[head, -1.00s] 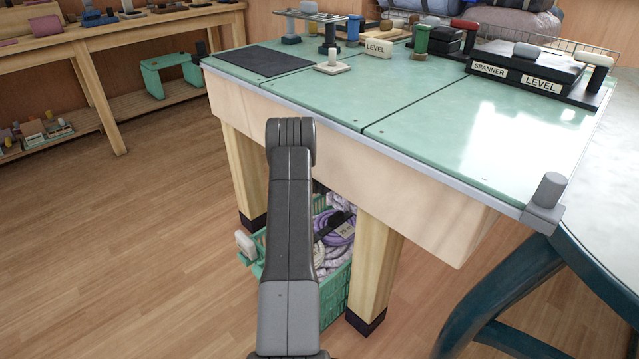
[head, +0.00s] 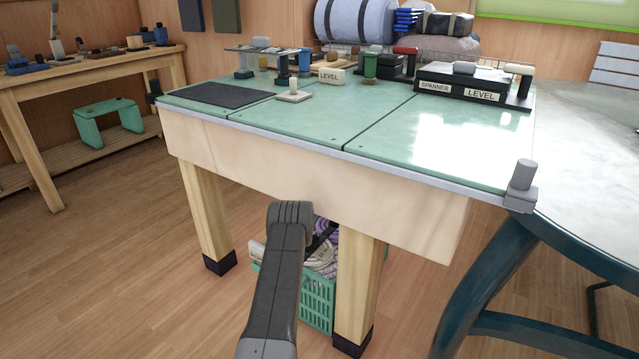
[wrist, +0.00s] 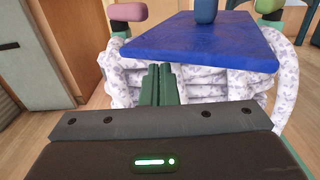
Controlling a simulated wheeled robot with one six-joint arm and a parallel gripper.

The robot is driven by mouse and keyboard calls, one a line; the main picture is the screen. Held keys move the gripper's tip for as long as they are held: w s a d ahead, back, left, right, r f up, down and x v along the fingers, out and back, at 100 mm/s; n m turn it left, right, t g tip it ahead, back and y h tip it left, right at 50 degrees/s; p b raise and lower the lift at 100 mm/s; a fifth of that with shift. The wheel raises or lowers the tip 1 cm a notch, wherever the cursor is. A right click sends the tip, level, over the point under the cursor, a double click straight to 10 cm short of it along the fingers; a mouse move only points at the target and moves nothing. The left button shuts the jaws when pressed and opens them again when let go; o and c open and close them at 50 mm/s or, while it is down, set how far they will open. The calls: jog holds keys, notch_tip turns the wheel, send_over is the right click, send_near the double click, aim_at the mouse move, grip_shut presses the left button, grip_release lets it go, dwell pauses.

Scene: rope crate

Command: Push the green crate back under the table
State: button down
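The green crate (head: 317,306) stands on the floor under the green-topped table (head: 310,138), beside its near wooden leg (head: 357,285). It holds purple and white coiled rope (head: 325,255). A pale knob-like piece shows at its left side. My arm and the near leg hide much of it. My gripper is hidden behind my arm in the head view. In the wrist view my gripper (wrist: 158,85) shows two narrow dark green fingers side by side, closed together with nothing seen between them. White and purple patterned rope (wrist: 115,80) lies just beyond, below a flat blue panel (wrist: 190,42).
A teal curved frame (head: 500,265) stands close at the right. Several tools and holders sit along the tabletop's back edge. A wooden shelf bench (head: 85,65) stands at the left. The floor (head: 110,270) left of the table is clear.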

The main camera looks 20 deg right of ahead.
jog(key=shift+x, duration=1.3)
jog(key=shift+s+d+r, duration=0.1)
